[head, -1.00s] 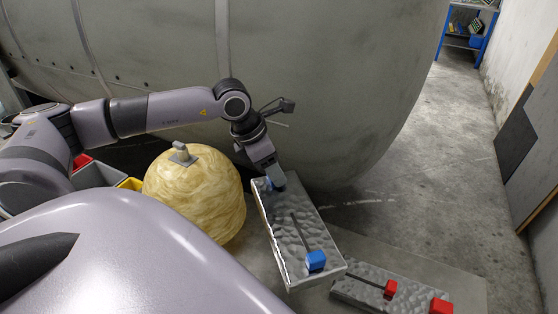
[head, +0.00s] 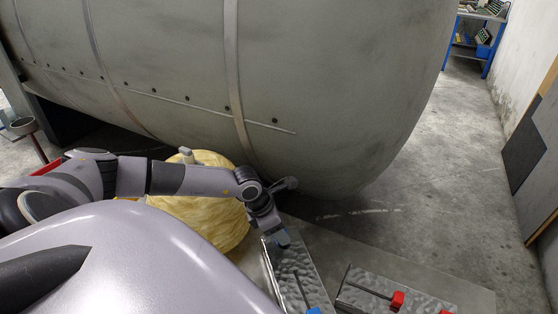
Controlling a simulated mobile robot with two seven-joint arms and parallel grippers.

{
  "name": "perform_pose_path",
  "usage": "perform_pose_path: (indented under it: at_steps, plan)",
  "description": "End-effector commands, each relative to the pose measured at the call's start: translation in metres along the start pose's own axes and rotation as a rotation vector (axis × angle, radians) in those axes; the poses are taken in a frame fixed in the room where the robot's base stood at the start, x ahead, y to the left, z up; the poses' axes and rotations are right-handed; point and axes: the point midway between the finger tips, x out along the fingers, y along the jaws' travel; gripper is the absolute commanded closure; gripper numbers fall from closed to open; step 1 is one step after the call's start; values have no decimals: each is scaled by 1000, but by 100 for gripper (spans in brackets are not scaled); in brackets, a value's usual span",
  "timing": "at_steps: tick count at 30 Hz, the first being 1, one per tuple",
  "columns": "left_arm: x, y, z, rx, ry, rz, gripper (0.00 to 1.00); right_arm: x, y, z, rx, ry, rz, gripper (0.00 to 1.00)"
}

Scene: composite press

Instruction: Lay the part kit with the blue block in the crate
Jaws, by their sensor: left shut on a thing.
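The part kit (head: 300,262) is a grey, lumpy-surfaced tray with a dark rod and a blue block (head: 314,311), cut off by the bottom edge of the head view. My left gripper (head: 281,238) is shut on its far end, where another bit of blue shows at the jaws. I cannot tell whether the tray touches the grey surface below. No crate shows clearly; a red edge (head: 47,168) shows behind my left arm at the left. My right gripper is not in view.
A similar kit with red blocks (head: 397,299) lies on the grey surface (head: 460,292) just right. A yellowish dome (head: 215,215) with a grey knob stands behind my arm. A huge grey cylinder (head: 330,100) fills the back.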

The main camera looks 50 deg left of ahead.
Motion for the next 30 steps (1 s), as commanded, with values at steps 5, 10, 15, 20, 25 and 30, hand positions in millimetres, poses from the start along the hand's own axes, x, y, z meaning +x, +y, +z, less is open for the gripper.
perform_pose_path:
  at_steps: [5,10,15,20,25,30]
  plan:
    - [15,0,-6,1,-2,1,100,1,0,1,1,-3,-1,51]
    - [15,0,-6,1,-2,1,100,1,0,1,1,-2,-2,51]
    - [15,0,-6,1,0,1,27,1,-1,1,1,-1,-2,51]
    - [15,0,-6,1,0,1,27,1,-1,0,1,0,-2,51]
    - [11,1,-6,1,-1,2,27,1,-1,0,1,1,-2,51]
    - [-11,1,-6,2,0,3,27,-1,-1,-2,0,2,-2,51]
